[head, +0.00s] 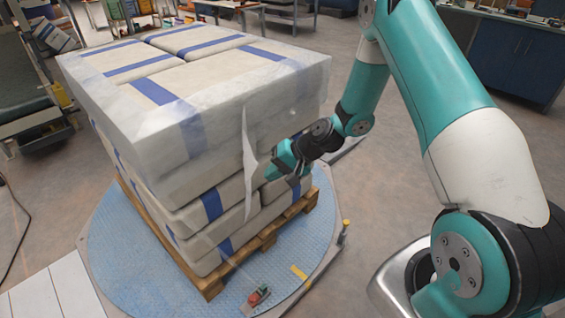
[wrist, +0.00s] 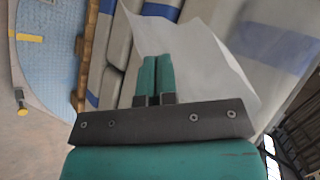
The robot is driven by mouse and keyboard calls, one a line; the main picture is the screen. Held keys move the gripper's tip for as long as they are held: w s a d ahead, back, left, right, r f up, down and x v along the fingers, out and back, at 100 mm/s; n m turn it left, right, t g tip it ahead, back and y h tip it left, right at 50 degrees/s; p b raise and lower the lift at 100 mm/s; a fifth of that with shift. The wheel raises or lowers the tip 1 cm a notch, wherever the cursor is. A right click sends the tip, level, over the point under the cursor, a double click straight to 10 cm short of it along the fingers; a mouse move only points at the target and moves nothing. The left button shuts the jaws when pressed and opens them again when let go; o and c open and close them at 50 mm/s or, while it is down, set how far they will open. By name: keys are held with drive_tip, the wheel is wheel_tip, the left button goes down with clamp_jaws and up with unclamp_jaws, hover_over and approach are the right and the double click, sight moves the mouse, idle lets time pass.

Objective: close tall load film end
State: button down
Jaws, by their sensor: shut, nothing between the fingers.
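The tall load (head: 150,140) is a stack of pale sacks with blue bands on a wooden pallet (head: 265,240). Clear film covers its top and upper sides. The film end (head: 249,165) hangs as a loose whitish flap near the front corner, standing off the sacks. In the wrist view the film end (wrist: 195,50) is a translucent sheet behind and right of the fingers. My gripper (head: 285,160) is at the load's right-hand face, just right of the flap. In the wrist view its teal fingers (wrist: 156,75) are together with nothing between them. Whether they touch the film I cannot tell.
The pallet stands on a round blue turntable (head: 110,270) with a yellow mark. A small red-and-green object (head: 259,294) lies near its front edge, and a short post (head: 344,232) stands at its right. A conveyor (head: 25,90) is at the left.

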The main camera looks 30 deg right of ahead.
sight(241, 184)
drive_tip(key=a, duration=0.1)
drive_tip(key=w+a+f+p, duration=0.1)
drive_tip(key=a, duration=0.1)
drive_tip(key=w+a+f, duration=0.1)
drive_tip(key=shift+w+a, duration=0.2)
drive_tip(key=shift+a, duration=0.15)
drive_tip(key=shift+w+a+f, duration=0.1)
drive_tip(key=shift+w+a, duration=0.2)
drive_tip(key=shift+a, duration=0.15)
